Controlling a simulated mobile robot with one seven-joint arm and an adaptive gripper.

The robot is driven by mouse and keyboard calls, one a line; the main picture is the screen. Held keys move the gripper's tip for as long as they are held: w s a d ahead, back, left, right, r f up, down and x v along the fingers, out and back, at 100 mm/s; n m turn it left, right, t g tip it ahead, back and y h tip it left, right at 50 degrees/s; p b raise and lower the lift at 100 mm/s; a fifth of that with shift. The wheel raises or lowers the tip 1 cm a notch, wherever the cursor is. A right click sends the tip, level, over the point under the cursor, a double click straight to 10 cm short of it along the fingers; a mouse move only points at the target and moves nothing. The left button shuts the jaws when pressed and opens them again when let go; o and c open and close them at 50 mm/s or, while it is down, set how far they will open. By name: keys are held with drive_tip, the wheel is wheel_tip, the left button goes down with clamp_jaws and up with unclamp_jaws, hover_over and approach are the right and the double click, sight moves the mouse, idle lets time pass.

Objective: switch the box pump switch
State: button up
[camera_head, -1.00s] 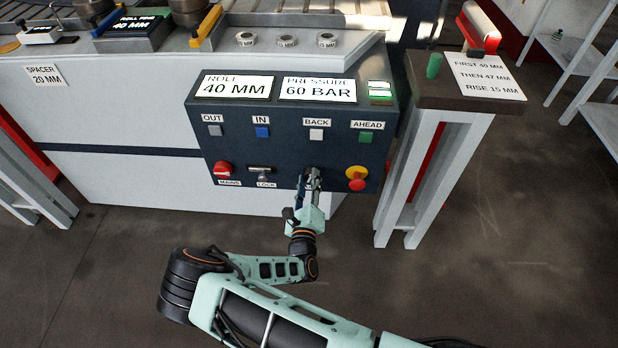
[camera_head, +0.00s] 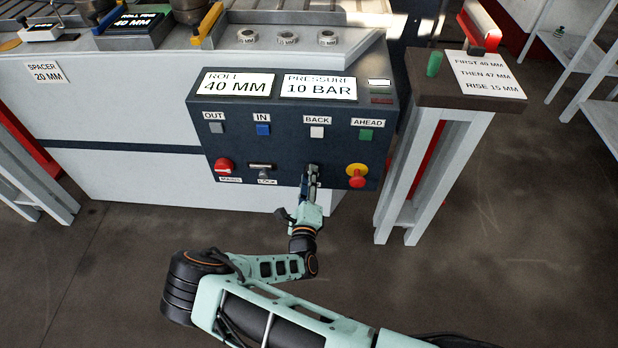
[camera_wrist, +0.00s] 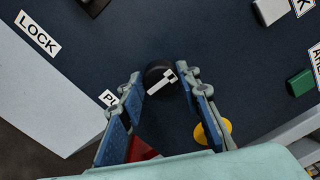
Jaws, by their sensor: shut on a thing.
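The pump switch is a black round knob with a white pointer (camera_wrist: 159,78), seen in the wrist view. A partly covered label starting with P (camera_wrist: 109,99) is beside it. My gripper (camera_head: 313,170) is at the lower part of the dark control panel (camera_head: 230,140), between the lock switch (camera_head: 264,170) and the red-and-yellow stop button (camera_head: 357,176). In the wrist view its two blue-grey fingers (camera_wrist: 165,76) stand on either side of the knob, shut on it. The pressure display (camera_head: 318,88) reads 10 BAR.
The red mains switch (camera_head: 224,167) is at the panel's left. OUT, IN, BACK and AHEAD buttons (camera_head: 317,132) line the row above my gripper. A side stand (camera_head: 425,92) with a written card is at right. The floor in front is clear.

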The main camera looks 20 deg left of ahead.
drive_tip(key=o, duration=1.2)
drive_tip(key=shift+c, duration=0.2)
drive_tip(key=shift+s, duration=0.1)
drive_tip(key=v, duration=1.2)
drive_tip(key=shift+d, duration=0.1)
